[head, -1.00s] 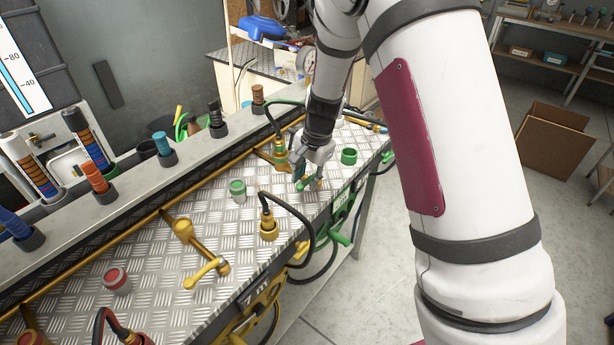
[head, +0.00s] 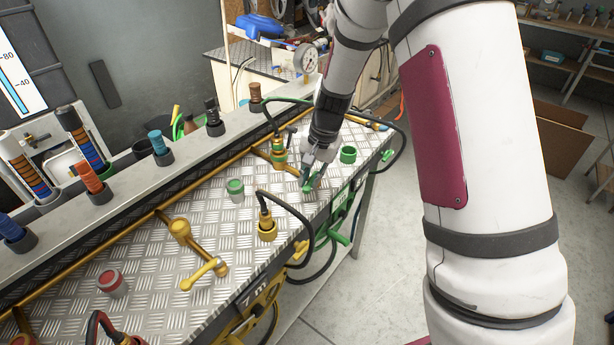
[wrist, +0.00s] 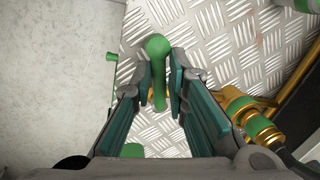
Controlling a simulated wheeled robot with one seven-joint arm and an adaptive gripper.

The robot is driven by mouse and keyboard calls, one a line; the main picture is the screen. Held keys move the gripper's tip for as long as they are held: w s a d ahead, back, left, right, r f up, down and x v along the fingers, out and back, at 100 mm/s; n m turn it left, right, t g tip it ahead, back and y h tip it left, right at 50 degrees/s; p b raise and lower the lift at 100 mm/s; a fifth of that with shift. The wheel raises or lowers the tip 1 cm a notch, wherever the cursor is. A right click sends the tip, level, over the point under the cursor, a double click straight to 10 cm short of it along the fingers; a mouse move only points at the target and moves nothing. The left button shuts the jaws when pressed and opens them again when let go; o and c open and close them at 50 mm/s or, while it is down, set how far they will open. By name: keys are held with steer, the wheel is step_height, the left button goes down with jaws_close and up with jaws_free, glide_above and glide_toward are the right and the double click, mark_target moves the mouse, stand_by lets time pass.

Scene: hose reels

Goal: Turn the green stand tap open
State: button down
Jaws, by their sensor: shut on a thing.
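The green lever handle of the stand tap (wrist: 158,75) shows in the wrist view, with a rounded knob at its far end. It lies between the two teal-padded fingers of my gripper (wrist: 161,85), which is shut on it. In the head view my gripper (head: 312,180) reaches down to the handle (head: 307,187) near the right front edge of the metal bench. The tap's body is mostly hidden behind the fingers and wrist.
A green cap (head: 348,154) stands right of my gripper, and a green-topped plug (head: 235,189) stands left. A yellow hose fitting (head: 267,225) with a black hose is nearby. A yellow tap lever (head: 203,274) lies further left. Open floor (head: 375,270) is right of the bench.

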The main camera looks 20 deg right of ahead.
steer(key=n, duration=0.1)
steer(key=d+n, duration=0.1)
steer(key=n+b, duration=0.1)
steer(key=shift+s+d+n+g, duration=0.2)
steer(key=shift+d+n+g, duration=0.1)
steer(key=shift+n, duration=0.1)
steer(key=n, duration=0.1)
steer(key=d+n, duration=0.1)
steer(key=n, duration=0.1)
steer(key=shift+s+d+n+g+b, duration=0.1)
steer(key=shift+d+n+g+b, duration=0.1)
steer(key=shift+n+g+b, duration=0.15)
steer(key=n, duration=0.1)
steer(key=d+n, duration=0.1)
steer(key=n, duration=0.1)
steer(key=shift+d+n+g+b, duration=0.25)
steer(key=shift+d+g+b, duration=0.05)
steer(key=shift+g+b, duration=0.05)
steer(key=shift+w+d+n+g, duration=0.15)
steer(key=shift+w+d+n, duration=0.2)
steer(key=shift+n, duration=0.65)
steer(key=shift+w+d+n+g, duration=0.15)
steer(key=shift+w+d+n, duration=0.2)
steer(key=shift+n, duration=0.65)
steer(key=shift+d, duration=0.15)
steer(key=c, duration=1.6)
jaws_free()
steer(key=shift+c, duration=0.2)
steer(key=shift+s, duration=0.1)
